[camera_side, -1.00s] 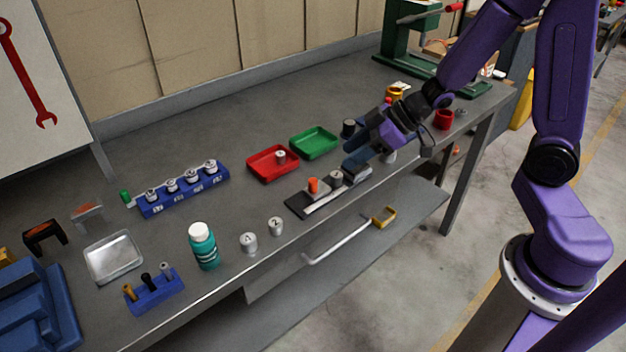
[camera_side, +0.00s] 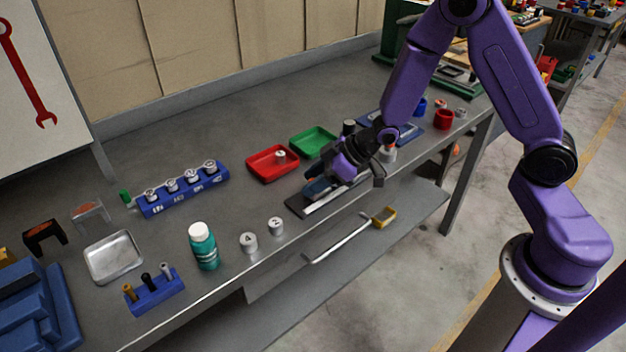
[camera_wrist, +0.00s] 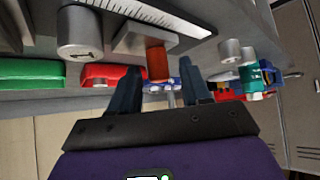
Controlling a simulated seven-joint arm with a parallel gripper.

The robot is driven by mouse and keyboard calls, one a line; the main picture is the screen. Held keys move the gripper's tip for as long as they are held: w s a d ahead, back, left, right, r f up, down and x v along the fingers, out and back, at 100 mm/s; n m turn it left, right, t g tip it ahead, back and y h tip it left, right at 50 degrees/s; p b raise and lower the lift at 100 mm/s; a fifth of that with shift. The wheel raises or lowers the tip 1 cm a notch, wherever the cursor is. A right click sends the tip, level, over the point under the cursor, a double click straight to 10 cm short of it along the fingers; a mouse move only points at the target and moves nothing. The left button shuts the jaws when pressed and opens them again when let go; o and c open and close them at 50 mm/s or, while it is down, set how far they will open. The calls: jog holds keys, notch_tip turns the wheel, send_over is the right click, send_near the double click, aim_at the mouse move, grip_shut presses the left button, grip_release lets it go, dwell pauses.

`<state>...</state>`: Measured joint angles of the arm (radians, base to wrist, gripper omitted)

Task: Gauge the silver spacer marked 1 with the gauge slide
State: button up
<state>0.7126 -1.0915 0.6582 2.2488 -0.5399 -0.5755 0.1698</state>
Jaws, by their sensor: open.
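The gauge slide (camera_side: 297,207) is a dark base with a pale ruler near the table's front edge. In the wrist view its ruler (camera_wrist: 150,12) and orange-red knob (camera_wrist: 158,62) show. A silver spacer (camera_wrist: 80,35) sits at the ruler's end; its mark looks like a 1, but I cannot be sure. My gripper (camera_side: 316,187) is over the gauge. In the wrist view my gripper (camera_wrist: 160,80) is open, with the knob lined up between its fingers; I cannot tell whether they touch it.
Two marked spacers (camera_side: 249,242) (camera_side: 276,226) and a teal bottle (camera_side: 203,248) stand left of the gauge. Behind are a red tray (camera_side: 252,170) holding a spacer, and a green tray (camera_side: 330,150). A blue rack (camera_side: 151,210) holds several spacers. The table's front edge is close.

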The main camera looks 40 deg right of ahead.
jog(key=shift+w+a+f, duration=0.15)
jog(key=shift+f, duration=0.05)
jog(key=c, duration=0.7)
jog(key=shift+d, duration=2.1)
jog(key=o, duration=0.7)
jog(key=shift+w+d, duration=0.1)
jog(key=v, duration=1.7)
jog(key=shift+r, duration=0.15)
